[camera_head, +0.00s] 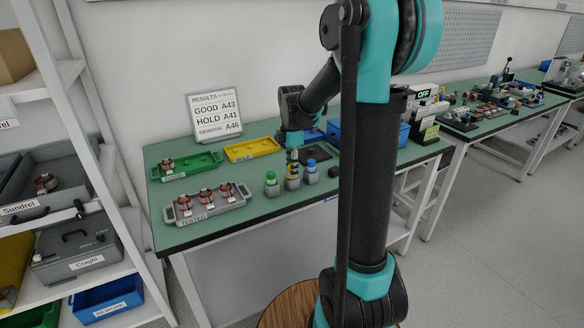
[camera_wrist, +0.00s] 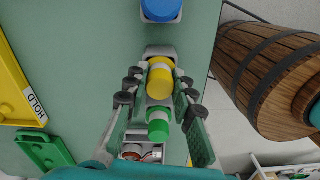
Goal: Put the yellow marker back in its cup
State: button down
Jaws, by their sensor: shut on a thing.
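The yellow marker (camera_wrist: 160,82) is between the two fingers of my gripper (camera_wrist: 158,90), which is shut on it. In the head view my gripper (camera_head: 292,155) points down over the middle of the marker row, above the yellow marker's grey cup (camera_head: 292,184). The cup's grey rim also shows behind the marker in the wrist view (camera_wrist: 160,50). I cannot tell how deep the marker sits in the cup. The green marker (camera_head: 271,178) stands in its cup to the left, and the blue marker (camera_head: 311,166) stands in its cup to the right.
A grey tray (camera_head: 238,203) with several copper parts lies left of the cups. A green tray (camera_head: 205,167), a yellow tray (camera_head: 255,147) and blue bins (camera_head: 388,134) stand farther back. A wooden barrel (camera_wrist: 268,72) stands beyond the table's front edge.

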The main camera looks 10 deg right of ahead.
jog(key=shift+f, duration=0.15)
jog(key=c, duration=1.3)
grip_release()
notch_tip(320, 180, up, 12)
jog(key=s+d+f+m+t, duration=0.1)
jog(key=s+f+m, duration=0.5)
jog(key=s, duration=0.1)
jog(key=s+d+f+m+t, duration=0.1)
jog(key=s+f+m, duration=0.5)
jog(key=s+m, duration=0.1)
jog(key=s+d+f+m+t, duration=0.2)
jog(key=s+f+m, duration=0.4)
jog(key=s+f, duration=0.1)
jog(key=shift+s, duration=0.55)
